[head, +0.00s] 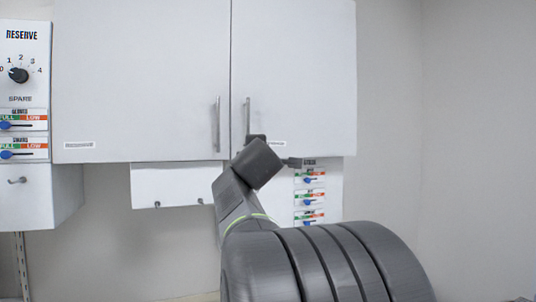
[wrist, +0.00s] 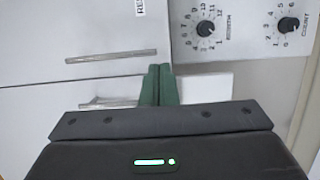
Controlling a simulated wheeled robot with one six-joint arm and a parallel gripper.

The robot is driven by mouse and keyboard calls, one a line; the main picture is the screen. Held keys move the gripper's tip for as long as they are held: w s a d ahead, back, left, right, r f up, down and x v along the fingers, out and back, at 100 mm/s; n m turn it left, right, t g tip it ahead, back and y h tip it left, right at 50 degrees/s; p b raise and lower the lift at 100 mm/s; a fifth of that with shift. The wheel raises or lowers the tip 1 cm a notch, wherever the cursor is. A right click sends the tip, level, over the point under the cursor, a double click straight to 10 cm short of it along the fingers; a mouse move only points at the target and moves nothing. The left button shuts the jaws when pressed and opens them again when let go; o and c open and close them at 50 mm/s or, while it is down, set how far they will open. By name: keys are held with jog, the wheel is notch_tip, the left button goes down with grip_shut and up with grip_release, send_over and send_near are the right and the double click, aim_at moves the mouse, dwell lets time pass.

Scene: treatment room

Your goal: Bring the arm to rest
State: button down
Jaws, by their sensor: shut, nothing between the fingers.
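My gripper (wrist: 160,72) shows in the wrist view as two green fingers pressed together, shut with nothing between them. The fingers point at the white cabinet front, close to two bar handles; I cannot tell whether they touch it. In the head view my dark arm rises from the bottom right, bends, and ends in front of the lower part of the right cabinet door (head: 295,75). The fingers are not clear in that view.
The left cabinet door (head: 140,80) is shut. A RESERVE dial panel (head: 22,50) with sliders hangs at far left. A slider panel (head: 310,200) is partly behind my arm. A white hook strip (head: 170,185) hangs below the cabinet. In the wrist view, a dial panel (wrist: 255,28) is upper right.

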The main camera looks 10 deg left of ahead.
jog(key=d, duration=0.1)
jog(key=s+d+p, duration=0.1)
jog(key=d, duration=0.2)
jog(key=shift+s+r, duration=0.2)
jog(key=shift+s, duration=0.15)
jog(key=shift+a, duration=0.1)
